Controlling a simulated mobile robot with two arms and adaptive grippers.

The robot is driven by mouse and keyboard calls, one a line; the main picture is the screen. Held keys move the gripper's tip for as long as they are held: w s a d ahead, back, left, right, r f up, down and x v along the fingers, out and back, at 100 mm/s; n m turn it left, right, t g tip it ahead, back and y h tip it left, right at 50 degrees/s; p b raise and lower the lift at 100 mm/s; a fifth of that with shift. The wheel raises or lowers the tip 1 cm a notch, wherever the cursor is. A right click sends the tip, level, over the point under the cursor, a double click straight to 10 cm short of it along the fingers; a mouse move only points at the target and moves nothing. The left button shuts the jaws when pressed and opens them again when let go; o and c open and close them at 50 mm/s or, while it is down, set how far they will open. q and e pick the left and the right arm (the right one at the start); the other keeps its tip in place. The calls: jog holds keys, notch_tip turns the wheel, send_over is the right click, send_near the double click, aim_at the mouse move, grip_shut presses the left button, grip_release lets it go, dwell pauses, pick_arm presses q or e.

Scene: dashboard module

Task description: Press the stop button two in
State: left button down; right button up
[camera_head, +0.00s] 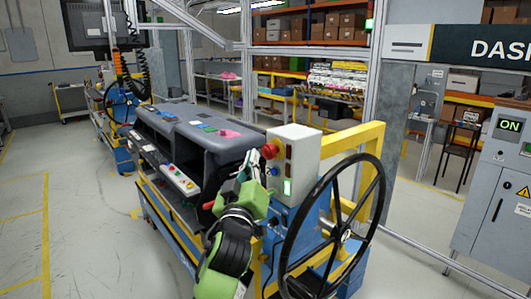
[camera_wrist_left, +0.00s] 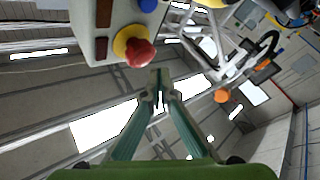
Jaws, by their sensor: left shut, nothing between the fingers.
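The red stop button (camera_head: 270,150) sticks out from the left face of a white control box (camera_head: 293,150). In the left wrist view the same red button (camera_wrist_left: 140,54) stands on a yellow ring, at the edge of the pale box (camera_wrist_left: 92,20). My left gripper (camera_head: 262,164) is shut and empty, just below and in front of the button in the head view. In the left wrist view its fingertips (camera_wrist_left: 160,78) are close beside the button's rim; I cannot tell whether they touch it. My right gripper is not in view.
A black handwheel (camera_head: 335,228) stands right of the box, before a yellow frame (camera_head: 365,143). The grey dashboard module (camera_head: 208,138) lies left of my gripper, with a button panel (camera_head: 178,180) on its front. The floor at left is clear.

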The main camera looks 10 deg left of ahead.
pick_arm(q)
jog(key=s+a, duration=0.1)
jog(key=s+a+p, duration=0.1)
jog(key=s, duration=0.1)
jog(key=shift+s+a, duration=0.3)
jog(key=shift+a, duration=0.1)
dwell(0.4)
